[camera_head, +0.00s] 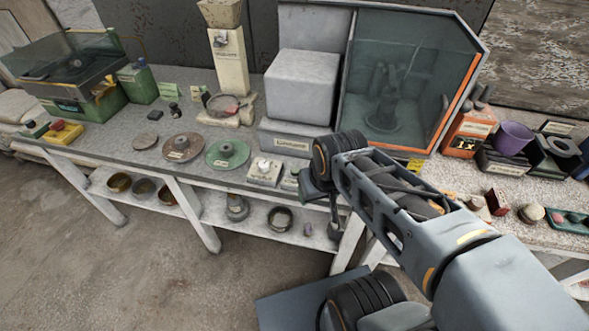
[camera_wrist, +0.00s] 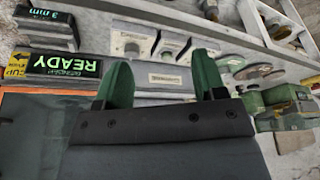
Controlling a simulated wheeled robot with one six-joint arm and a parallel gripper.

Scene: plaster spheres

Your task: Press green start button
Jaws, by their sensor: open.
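I cannot clearly make out which control is the green start button. Two small pale control boxes stand at the bench's front edge: one with a white knob (camera_head: 264,170), the other with a greenish top (camera_head: 290,179) close to my gripper. Small control boxes also show in the wrist view (camera_wrist: 131,46), ahead of my fingers. A small green box (camera_head: 36,130) lies at the bench's far left, beside a yellow box with a red top (camera_head: 65,133). My gripper (camera_head: 310,188) is open and empty; its two green fingers (camera_wrist: 162,80) are wide apart, and I see no contact.
A grey cabinet (camera_head: 302,85) and a glass-fronted enclosure (camera_head: 412,75) stand behind. A lit READY display (camera_wrist: 65,65) shows in the wrist view. Brown (camera_head: 183,147) and green (camera_head: 227,153) discs lie left of the control boxes. An orange box (camera_head: 467,132) stands right.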

